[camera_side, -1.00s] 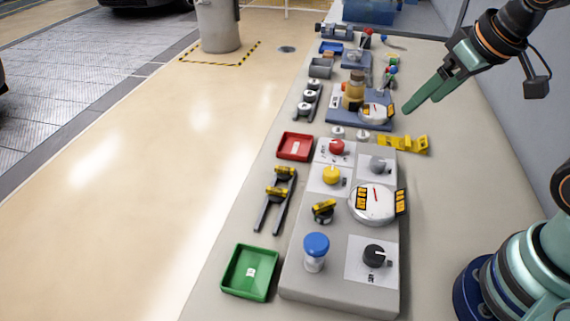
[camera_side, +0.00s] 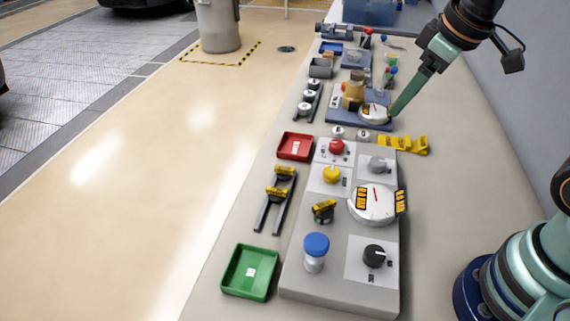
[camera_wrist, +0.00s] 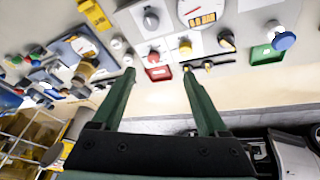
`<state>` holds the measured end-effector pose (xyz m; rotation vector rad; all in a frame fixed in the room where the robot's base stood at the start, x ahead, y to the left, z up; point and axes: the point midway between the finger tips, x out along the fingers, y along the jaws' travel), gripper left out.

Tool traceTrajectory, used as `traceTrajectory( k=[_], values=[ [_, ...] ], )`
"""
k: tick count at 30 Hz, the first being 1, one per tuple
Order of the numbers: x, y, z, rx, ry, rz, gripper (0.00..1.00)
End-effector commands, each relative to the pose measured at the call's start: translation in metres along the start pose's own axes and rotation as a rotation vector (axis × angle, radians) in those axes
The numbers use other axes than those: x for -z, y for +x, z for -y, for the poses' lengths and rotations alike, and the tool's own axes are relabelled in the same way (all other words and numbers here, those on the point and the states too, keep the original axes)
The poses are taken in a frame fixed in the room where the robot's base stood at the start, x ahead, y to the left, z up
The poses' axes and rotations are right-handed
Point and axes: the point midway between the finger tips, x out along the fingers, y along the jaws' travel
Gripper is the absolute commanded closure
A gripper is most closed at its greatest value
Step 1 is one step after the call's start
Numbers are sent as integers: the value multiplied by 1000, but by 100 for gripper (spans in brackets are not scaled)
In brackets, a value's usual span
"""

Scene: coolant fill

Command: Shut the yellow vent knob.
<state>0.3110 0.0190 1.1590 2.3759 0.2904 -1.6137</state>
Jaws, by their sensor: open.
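The yellow vent knob (camera_side: 331,175) sits on a white square on the grey panel (camera_side: 340,285), below the red knob (camera_side: 337,147) in the side view. It also shows in the wrist view (camera_wrist: 185,47), above and between my fingers. My gripper (camera_side: 392,113) is at the far end of the bench in the side view, near the far gauge and well away from the yellow knob. In the wrist view my gripper (camera_wrist: 158,75) has its two green fingers spread with nothing between them.
On the panel are a grey knob (camera_side: 377,163), a white gauge (camera_side: 372,203), a black-and-yellow cap (camera_side: 322,211), a blue-topped cylinder (camera_side: 315,252) and a black knob (camera_side: 374,255). Red (camera_side: 295,146) and green (camera_side: 249,272) trays lie left. A yellow bracket (camera_side: 404,144) lies behind the panel.

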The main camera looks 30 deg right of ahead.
Motion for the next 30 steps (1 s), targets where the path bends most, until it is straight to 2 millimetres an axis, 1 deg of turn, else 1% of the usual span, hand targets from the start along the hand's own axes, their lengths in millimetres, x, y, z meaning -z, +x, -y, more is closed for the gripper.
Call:
traceTrajectory(
  k=[1,3,5,9,12,15,18,21,26,29,30],
  values=[
    [8,8,5,20,-93,40,24],
    [20,16,10,45,-223,79,24],
    [28,25,16,70,-334,112,24],
    [47,49,30,136,-592,182,24],
    [56,68,41,185,-757,221,24],
    [62,84,50,229,-889,251,24],
    [66,94,56,260,-977,267,24],
    [67,100,60,276,-1023,275,24],
    [64,110,61,282,-1036,279,24],
    [58,123,62,283,-1035,280,24],
    [55,130,63,283,-1034,281,24]
  ],
)
